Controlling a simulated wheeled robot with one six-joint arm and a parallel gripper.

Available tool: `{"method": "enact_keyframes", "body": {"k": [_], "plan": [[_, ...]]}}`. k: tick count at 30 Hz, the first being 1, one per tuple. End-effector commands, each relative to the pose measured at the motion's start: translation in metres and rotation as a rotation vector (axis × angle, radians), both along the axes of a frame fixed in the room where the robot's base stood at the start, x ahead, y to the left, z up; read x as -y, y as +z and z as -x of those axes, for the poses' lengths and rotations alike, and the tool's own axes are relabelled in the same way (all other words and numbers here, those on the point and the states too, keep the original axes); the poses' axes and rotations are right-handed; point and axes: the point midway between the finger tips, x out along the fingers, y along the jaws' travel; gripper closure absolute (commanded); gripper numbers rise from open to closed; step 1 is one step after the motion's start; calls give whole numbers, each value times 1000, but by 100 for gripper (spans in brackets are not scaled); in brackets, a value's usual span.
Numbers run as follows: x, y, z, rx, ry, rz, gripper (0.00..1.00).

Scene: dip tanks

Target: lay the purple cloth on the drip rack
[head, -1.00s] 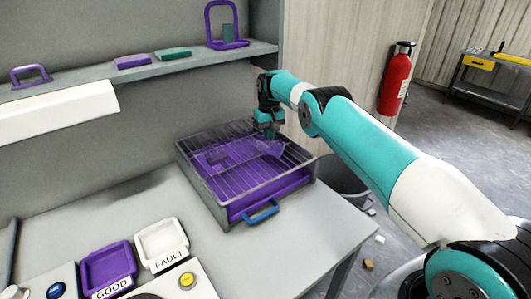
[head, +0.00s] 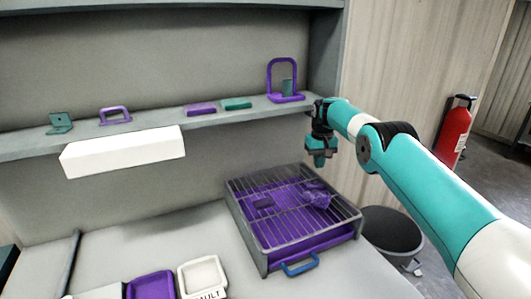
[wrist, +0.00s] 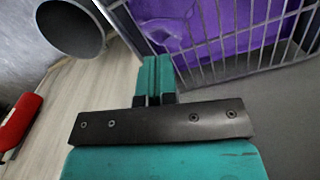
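The purple cloth (head: 317,196) lies crumpled on the right part of the wire drip rack (head: 240,191). The rack spans the top of a grey tank with purple inside, so cloth and tank look alike in colour. The cloth also shows at the top of the wrist view (wrist: 165,42), beside the rack bars (wrist: 222,45). My gripper (head: 319,163) is above and behind the rack's back right corner, apart from the cloth. In the wrist view its two teal fingers (wrist: 155,62) are together with nothing seen between them.
A blue handle (head: 299,265) sticks out at the tank's front. A dark bin (head: 392,232) stands right of the table. Purple (head: 151,286) and white (head: 203,275) trays are at front left. A shelf (head: 215,121) with several small items runs behind.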

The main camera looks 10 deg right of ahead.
Motion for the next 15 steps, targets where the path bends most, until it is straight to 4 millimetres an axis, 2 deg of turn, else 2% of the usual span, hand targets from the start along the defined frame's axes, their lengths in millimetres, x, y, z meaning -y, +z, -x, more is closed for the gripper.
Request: {"method": "enact_keyframes", "body": {"k": [4, 8, 11, 14, 15], "plan": [[-14, 18, 3, 11, 37, -5, 100], [-45, 53, 21, 30, 120, -21, 100], [-74, 82, 50, 47, 198, -42, 100], [-101, 108, 90, 64, 274, -69, 100], [-111, 116, 109, 71, 304, -82, 100]]}}
